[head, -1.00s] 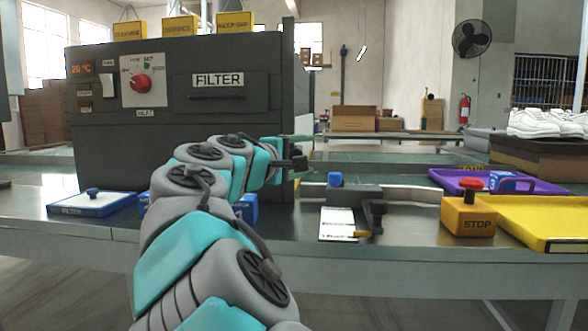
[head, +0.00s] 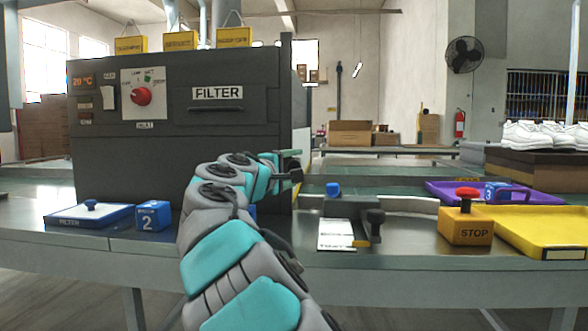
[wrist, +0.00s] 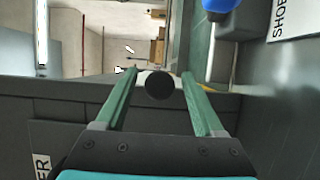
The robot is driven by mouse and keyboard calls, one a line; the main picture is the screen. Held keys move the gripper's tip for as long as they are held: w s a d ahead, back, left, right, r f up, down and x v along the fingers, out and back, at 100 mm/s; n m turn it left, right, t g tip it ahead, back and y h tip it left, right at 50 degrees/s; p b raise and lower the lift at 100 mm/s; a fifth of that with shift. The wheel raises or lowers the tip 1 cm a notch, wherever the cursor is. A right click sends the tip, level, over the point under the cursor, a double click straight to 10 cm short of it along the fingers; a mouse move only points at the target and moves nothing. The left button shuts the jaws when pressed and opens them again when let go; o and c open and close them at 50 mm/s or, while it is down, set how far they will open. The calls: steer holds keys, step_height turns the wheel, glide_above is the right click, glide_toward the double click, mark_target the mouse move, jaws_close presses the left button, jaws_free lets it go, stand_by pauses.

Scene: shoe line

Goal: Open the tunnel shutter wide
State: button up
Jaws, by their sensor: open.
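The tunnel is a dark grey box (head: 130,165) with a FILTER label, at the left of the head view. My gripper (head: 296,166) is at the tunnel's right front edge, with its fingers pointing right. In the wrist view my gripper (wrist: 158,88) is open, with a green finger on each side of a round dark knob (wrist: 160,85). The knob sits between the fingers, with visible gaps to both. It stands at the edge of the dark tunnel face (wrist: 75,115). The shutter panel itself cannot be clearly made out in either view.
A blue block marked 2 (head: 153,216) and a FILTER tray (head: 90,216) are on the bench at left. At right are a blue knob (head: 333,189), a dark-knobbed lever (head: 375,220), a STOP button box (head: 466,226), a yellow tray (head: 520,230) and a purple tray (head: 540,198).

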jaws_close()
stand_by(0.6)
stand_by(0.8)
